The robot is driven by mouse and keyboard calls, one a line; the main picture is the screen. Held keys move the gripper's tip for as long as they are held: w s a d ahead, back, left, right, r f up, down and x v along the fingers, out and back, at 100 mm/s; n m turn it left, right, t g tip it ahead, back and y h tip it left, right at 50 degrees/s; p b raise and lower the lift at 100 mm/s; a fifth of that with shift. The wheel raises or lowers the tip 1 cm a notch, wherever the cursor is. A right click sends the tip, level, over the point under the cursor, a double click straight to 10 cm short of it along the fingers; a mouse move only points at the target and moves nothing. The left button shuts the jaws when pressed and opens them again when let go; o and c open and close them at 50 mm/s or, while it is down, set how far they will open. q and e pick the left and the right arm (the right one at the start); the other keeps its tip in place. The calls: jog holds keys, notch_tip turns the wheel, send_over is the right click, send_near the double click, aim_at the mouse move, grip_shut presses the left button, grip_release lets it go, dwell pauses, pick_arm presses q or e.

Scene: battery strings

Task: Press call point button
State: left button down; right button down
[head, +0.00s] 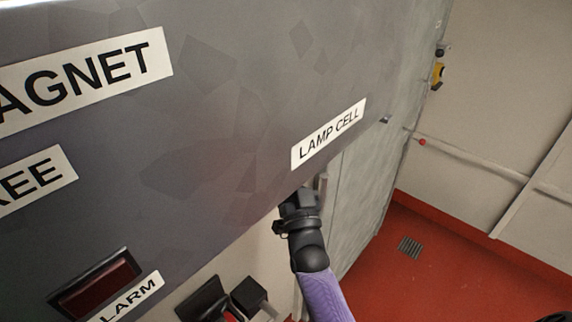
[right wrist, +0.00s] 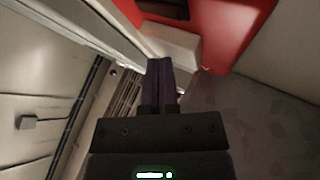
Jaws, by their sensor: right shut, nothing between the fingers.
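My right arm, with a purple sleeve, rises from the bottom of the head view. Its black gripper (head: 301,203) is at the lower edge of the dark grey panel, below the LAMP CELL label (head: 328,135); its fingertips are unclear there. In the right wrist view the gripper's fingers (right wrist: 160,78) are together and empty. A small red round thing (head: 422,142) is on the far wall by a rail, well right of and apart from the gripper. I cannot tell whether it is the call point button. My left gripper is not in view.
The grey panel (head: 230,110) fills the left and carries a dark red window (head: 97,287) by a partly hidden label ending in LARM. Dark blocky things (head: 249,297) stand at the bottom. A yellow device (head: 437,75) is on the far wall. The red floor (head: 440,265) is largely clear.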

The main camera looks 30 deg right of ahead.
jog(key=shift+w+a, duration=0.1)
jog(key=shift+w, duration=0.2)
jog(key=shift+s, duration=0.15)
dwell(0.5)
jog(key=shift+s+d+p, duration=0.4)
jog(key=shift+s+p, duration=0.1)
jog(key=shift+s, duration=0.35)
jog(key=shift+s, duration=0.1)
jog(key=s, duration=0.1)
jog(key=s+d+p, duration=0.1)
jog(key=s, duration=0.1)
jog(key=s+d+p, duration=0.1)
jog(key=shift+s, duration=0.25)
